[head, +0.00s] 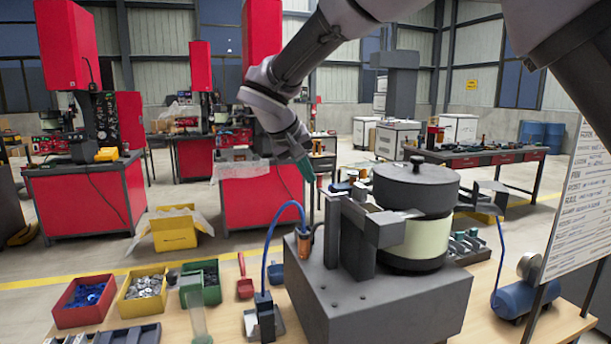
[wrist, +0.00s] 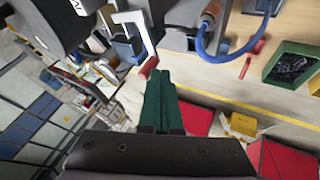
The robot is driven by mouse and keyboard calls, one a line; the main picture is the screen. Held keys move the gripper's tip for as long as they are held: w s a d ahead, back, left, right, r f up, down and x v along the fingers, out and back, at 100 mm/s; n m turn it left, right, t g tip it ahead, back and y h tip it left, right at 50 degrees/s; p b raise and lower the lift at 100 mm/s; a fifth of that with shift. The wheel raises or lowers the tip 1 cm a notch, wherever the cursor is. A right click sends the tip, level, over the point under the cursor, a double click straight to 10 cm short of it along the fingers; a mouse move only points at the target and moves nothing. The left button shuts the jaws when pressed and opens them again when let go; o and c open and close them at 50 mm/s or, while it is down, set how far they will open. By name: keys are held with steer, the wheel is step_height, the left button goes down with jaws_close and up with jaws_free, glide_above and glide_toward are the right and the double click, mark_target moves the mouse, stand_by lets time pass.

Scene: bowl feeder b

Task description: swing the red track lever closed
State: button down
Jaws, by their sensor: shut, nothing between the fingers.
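The bowl feeder (head: 415,240) stands on a grey base box on the table, with a dark lid and a cream band. In the wrist view a pale bent bar (wrist: 137,28) ends in a small red knob (wrist: 148,67), which looks like the red track lever. My gripper (wrist: 158,75) has its green fingers shut and empty, with the tips right by the red knob. I cannot tell whether they touch it. In the head view my gripper (head: 311,178) points down at the feeder's left side, above the grey track blocks (head: 350,235). The lever is not clear there.
A blue hose (head: 268,245) arches up left of the feeder to a copper fitting (head: 304,245). Red (head: 72,318), yellow (head: 128,306) and green (head: 212,294) bins and a red scoop (head: 244,285) sit at the left. A white board (head: 575,215) stands at the right.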

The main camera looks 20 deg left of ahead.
steer(key=shift+w+d, duration=0.15)
steer(key=shift+w, duration=0.4)
stand_by(0.5)
